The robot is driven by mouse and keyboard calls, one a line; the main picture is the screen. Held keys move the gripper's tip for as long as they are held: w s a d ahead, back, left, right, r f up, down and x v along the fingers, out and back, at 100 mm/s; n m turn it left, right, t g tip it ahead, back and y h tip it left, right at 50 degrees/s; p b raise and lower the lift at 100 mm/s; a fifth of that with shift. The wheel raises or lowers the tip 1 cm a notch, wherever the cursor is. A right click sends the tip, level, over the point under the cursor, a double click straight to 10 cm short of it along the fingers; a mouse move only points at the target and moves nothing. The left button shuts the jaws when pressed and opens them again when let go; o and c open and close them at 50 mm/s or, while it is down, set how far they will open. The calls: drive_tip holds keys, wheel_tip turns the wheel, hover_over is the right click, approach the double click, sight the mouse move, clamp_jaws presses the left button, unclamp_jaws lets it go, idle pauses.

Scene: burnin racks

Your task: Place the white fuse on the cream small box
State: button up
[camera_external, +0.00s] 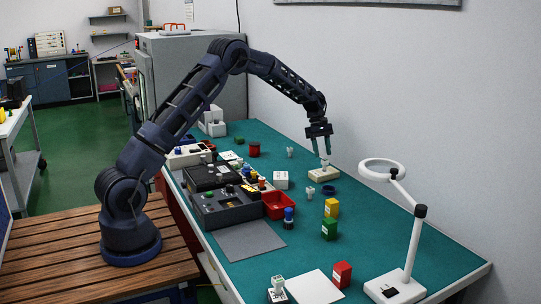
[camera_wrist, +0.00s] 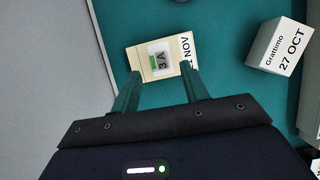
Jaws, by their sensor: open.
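The cream small box (camera_external: 330,174) lies on the green mat below my gripper. In the wrist view the cream box (camera_wrist: 138,52) carries a label ending in "NOV". The white fuse (camera_wrist: 160,60), marked "3A" with a green patch, appears on top of the cream box, within its outline. The fuse (camera_external: 325,164) is small in the external view, just under the fingertips. My gripper (camera_external: 320,143) points down above it. In the wrist view my gripper (camera_wrist: 160,72) is open, its fingers apart on either side of the fuse. Contact with the fuse is not visible.
A white box (camera_wrist: 280,47) labelled "Grattimo 27 OCT" stands nearby. A dark blue ring (camera_external: 328,190), a red bin (camera_external: 278,205), yellow block (camera_external: 331,208) and green block (camera_external: 329,229) lie nearer the camera. A white magnifier lamp (camera_external: 411,245) stands at right. The wall is behind.

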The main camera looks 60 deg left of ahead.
drive_tip(key=v, duration=0.6)
drive_tip(key=s+d+r+m+y, duration=0.1)
drive_tip(key=s+d+r+m, duration=0.1)
drive_tip(key=s+d+r, duration=0.35)
drive_tip(key=s+d+r+m, duration=0.2)
drive_tip(key=s+r+m, duration=0.1)
drive_tip(key=s+r, duration=0.55)
drive_tip(key=s+d+r+m+t+y, duration=0.1)
drive_tip(key=s+d+r+m, duration=0.2)
drive_tip(key=s, duration=0.4)
drive_tip(key=s+d+r+m+t, duration=0.1)
drive_tip(key=s+d+r, duration=0.1)
drive_tip(key=s+r, duration=0.4)
drive_tip(key=s+d+f+m+t, duration=0.1)
drive_tip(key=s+m, duration=0.2)
drive_tip(key=s, duration=0.7)
drive_tip(key=s+d+f+m+y, duration=0.1)
drive_tip(key=s+d+f+m, duration=0.1)
drive_tip(key=s, duration=0.9)
drive_tip(key=s+d+f+m+t+y, duration=0.1)
drive_tip(key=s+m, duration=0.3)
drive_tip(key=s, duration=0.6)
drive_tip(key=shift+s+d+f+t, duration=0.25)
drive_tip(key=shift+d+f+t, duration=0.05)
drive_tip(key=shift+d, duration=0.2)
idle(1.1)
